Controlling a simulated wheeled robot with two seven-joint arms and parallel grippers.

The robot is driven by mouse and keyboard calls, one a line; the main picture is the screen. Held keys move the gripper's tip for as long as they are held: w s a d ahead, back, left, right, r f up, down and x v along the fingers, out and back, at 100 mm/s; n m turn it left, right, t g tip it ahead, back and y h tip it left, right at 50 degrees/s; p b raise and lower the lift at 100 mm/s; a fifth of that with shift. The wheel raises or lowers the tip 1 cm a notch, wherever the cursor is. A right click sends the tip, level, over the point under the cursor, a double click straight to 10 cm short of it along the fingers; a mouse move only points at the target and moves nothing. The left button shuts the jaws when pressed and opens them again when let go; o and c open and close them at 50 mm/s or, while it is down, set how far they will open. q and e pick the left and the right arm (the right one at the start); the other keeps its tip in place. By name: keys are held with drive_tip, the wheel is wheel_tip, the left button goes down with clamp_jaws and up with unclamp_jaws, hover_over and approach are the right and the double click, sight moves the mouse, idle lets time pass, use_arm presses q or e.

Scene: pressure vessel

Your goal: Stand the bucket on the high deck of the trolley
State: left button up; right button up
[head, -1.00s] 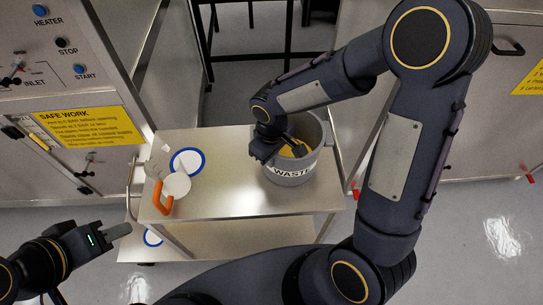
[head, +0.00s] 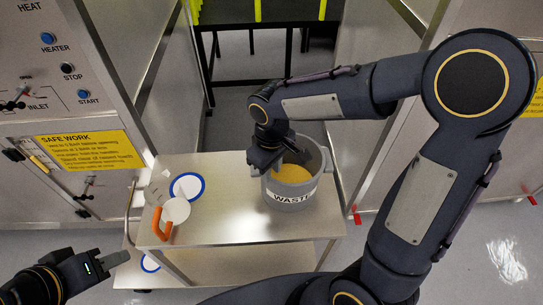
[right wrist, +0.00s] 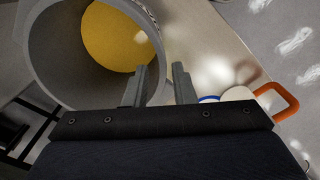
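The grey bucket (head: 318,177), labelled WASTE, stands upright on the trolley's high deck (head: 225,225), towards its right end. Something yellow (head: 291,174) covers its bottom. The right wrist view also shows the bucket (right wrist: 60,62), with the yellow (right wrist: 120,38) inside. My right gripper (head: 262,168) is at the bucket's left rim. In the right wrist view my right gripper's (right wrist: 162,84) fingers are apart, one inside the bucket and one outside, with the wall between them and a gap beside the outer finger. My left gripper (head: 118,257) is at the lower left, empty, away from the trolley; its finger opening cannot be made out.
A white container with an orange handle (head: 161,224) and a blue-rimmed white disc (head: 187,187) are on the deck's left part. Another blue-rimmed disc (head: 150,263) is on the lower deck. A control cabinet (head: 60,105) stands left and a steel cabinet (head: 497,170) right.

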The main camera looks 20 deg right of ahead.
wheel_tip(320, 180, up, 5)
drive_tip(key=shift+f, duration=0.1)
drive_tip(key=s+d+r+m+t+y, duration=0.1)
drive_tip(key=s+d+m+t+y, duration=0.1)
drive_tip(key=s, duration=0.5)
drive_tip(key=s+d+r+m+t+y, duration=0.1)
drive_tip(key=s+d+r+m+t, duration=0.1)
drive_tip(key=s, duration=0.6)
drive_tip(key=d+m+t, duration=0.1)
drive_tip(key=d+m, duration=0.1)
drive_tip(key=m, duration=0.1)
drive_tip(key=shift+s+d+m+t+y, duration=0.2)
drive_tip(key=shift+d+m+t+y, duration=0.1)
drive_tip(key=shift+m+y, duration=0.1)
